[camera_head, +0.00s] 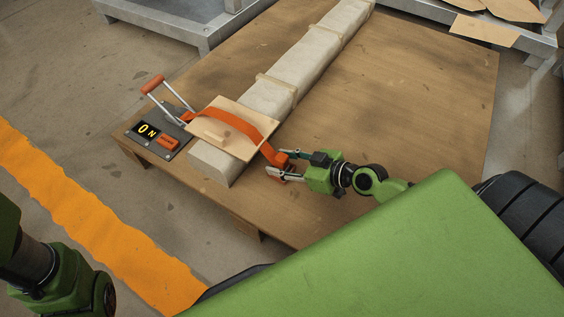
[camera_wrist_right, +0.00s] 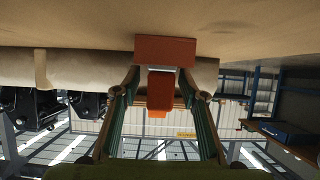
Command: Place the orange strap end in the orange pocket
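The orange strap (camera_head: 238,119) arches over a pale wooden plate on the wrapped beam. Its orange end (camera_wrist_right: 160,92) hangs between the fingers of my right gripper (camera_head: 284,165), with a small gap visible on each side. The gripper is open around it, low over the table at the beam's near right side. A wider orange block, seemingly the orange pocket (camera_wrist_right: 165,50), lies against the table just beyond the strap end. A thin grey strip shows between them; I cannot tell whether the end is inside. My left arm shows at lower left, its fingers out of view.
A grey unit (camera_head: 173,153) with an "ON" display and an orange-handled lever (camera_head: 152,84) stands left of the beam. The wrapped beam (camera_head: 309,56) runs across the wooden table (camera_head: 420,90). The table right of it is clear. Cardboard pieces (camera_head: 484,30) lie at top right.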

